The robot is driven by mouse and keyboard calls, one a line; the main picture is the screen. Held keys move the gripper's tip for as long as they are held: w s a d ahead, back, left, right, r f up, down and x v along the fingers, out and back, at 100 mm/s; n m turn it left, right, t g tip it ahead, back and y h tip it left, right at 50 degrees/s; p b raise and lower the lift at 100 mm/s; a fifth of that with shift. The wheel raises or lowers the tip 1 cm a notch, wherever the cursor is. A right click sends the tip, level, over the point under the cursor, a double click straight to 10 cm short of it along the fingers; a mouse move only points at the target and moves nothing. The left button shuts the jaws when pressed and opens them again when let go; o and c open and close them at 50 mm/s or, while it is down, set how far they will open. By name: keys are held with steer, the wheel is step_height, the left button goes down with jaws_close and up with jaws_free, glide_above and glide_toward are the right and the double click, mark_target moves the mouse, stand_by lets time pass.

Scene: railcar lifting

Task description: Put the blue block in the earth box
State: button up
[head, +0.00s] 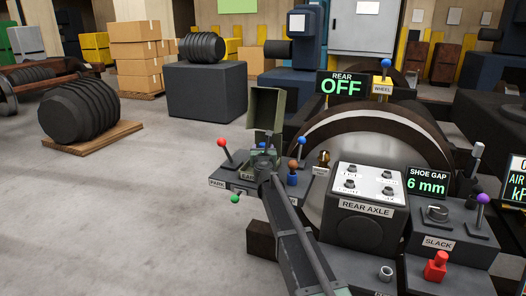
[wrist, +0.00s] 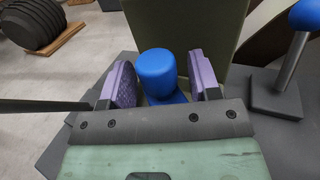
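The blue block (wrist: 157,72) shows in the wrist view as a rounded cylinder with a wider blue part below it. It lies between the two purple fingers of my gripper (wrist: 160,80), with a visible gap on the right side, so the fingers look open around it. The olive-green box has its lid (head: 266,108) raised; its body (head: 247,173) carries a label partly hidden, starting "EA". My gripper (head: 264,160) is right at this box in the head view. The lid (wrist: 190,30) stands behind the block in the wrist view. The box's floor is hidden.
Levers with a red knob (head: 222,142), a blue knob (head: 301,140) and a green knob (head: 235,198) stand close around the box. A blue-knobbed lever (wrist: 295,55) is right of my gripper. The rear axle panel (head: 366,205) is to the right.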

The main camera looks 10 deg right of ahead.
steer(key=shift+r, duration=0.1)
steer(key=shift+s+r, duration=0.1)
steer(key=shift+s, duration=0.1)
steer(key=s, duration=0.4)
steer(key=s+a, duration=0.1)
steer(key=s, duration=0.6)
steer(key=shift+s+a, duration=0.3)
steer(key=shift+a, duration=0.05)
steer(key=shift+s+a+n, duration=0.1)
steer(key=shift+a+n, duration=0.05)
steer(key=shift+n, duration=0.15)
steer(key=s+a+f+n+g+y, duration=0.2)
steer(key=s+f+n+g+y, duration=0.15)
steer(key=s+n, duration=0.4)
steer(key=s+a+f+n+g+y, duration=0.25)
steer(key=s+f+n, duration=0.2)
steer(key=n, duration=0.65)
steer(key=s+a+f+n+g+y, duration=0.2)
steer(key=s+f+n+g, duration=0.15)
steer(key=s+n, duration=0.45)
steer(key=s+d+f+n+g+h, duration=0.2)
steer(key=s+d+f+n+g, duration=0.1)
steer(key=s, duration=0.5)
steer(key=s+d+f+n+g+h, duration=0.2)
steer(key=s+d+n+g+h, duration=0.1)
steer(key=s+d+n+g, duration=0.2)
steer(key=s+d+n, duration=0.1)
steer(key=s+n, duration=0.1)
steer(key=shift+s+d+f, duration=0.15)
steer(key=shift+s+f, duration=0.25)
